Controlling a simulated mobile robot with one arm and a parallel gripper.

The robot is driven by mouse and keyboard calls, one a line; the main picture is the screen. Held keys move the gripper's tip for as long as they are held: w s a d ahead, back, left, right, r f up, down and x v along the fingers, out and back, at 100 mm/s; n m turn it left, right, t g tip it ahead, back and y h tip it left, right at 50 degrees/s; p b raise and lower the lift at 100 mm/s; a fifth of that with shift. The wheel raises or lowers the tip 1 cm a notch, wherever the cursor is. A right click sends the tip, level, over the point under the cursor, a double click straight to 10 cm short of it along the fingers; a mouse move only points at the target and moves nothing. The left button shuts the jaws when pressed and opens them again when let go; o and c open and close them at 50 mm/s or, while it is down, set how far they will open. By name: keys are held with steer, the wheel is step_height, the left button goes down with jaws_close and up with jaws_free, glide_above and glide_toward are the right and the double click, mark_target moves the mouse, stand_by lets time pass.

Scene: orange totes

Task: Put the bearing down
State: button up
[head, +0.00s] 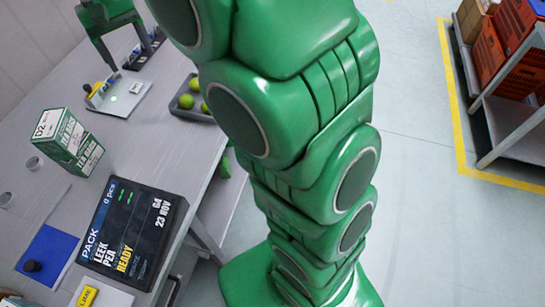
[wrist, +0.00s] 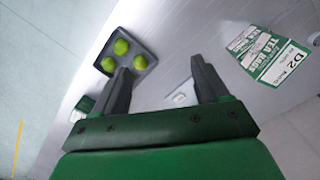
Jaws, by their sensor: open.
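My gripper (head: 130,53) is open, over the far end of the grey table in the head view. In the wrist view my gripper (wrist: 160,65) has its two dark fingers apart with nothing held between them. I cannot pick out a bearing for certain. Two small grey round pieces, one (head: 35,163) and another (head: 6,200), stand on the table at the left of the head view, too small to identify. A pale plate (head: 122,101) lies below my gripper; it also shows between the fingers in the wrist view (wrist: 181,97).
A dark tray (head: 180,112) of green fruit is right of the plate. A tea box (head: 66,140), a black display (head: 132,232) and a blue mat (head: 48,252) occupy the table (head: 135,150). A shelf with red crates (head: 490,55) stands at the far right.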

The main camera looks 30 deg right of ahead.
steer(key=s+d+f, duration=0.2)
steer(key=s+d, duration=0.3)
steer(key=s, duration=0.6)
steer(key=s+d+f+m, duration=0.1)
steer(key=s+d+f, duration=0.2)
steer(key=s, duration=0.8)
steer(key=s+d+f+g, duration=0.1)
steer(key=s+d+f, duration=0.2)
steer(key=s+d, duration=0.4)
steer(key=s, duration=0.4)
steer(key=shift+d, duration=0.2)
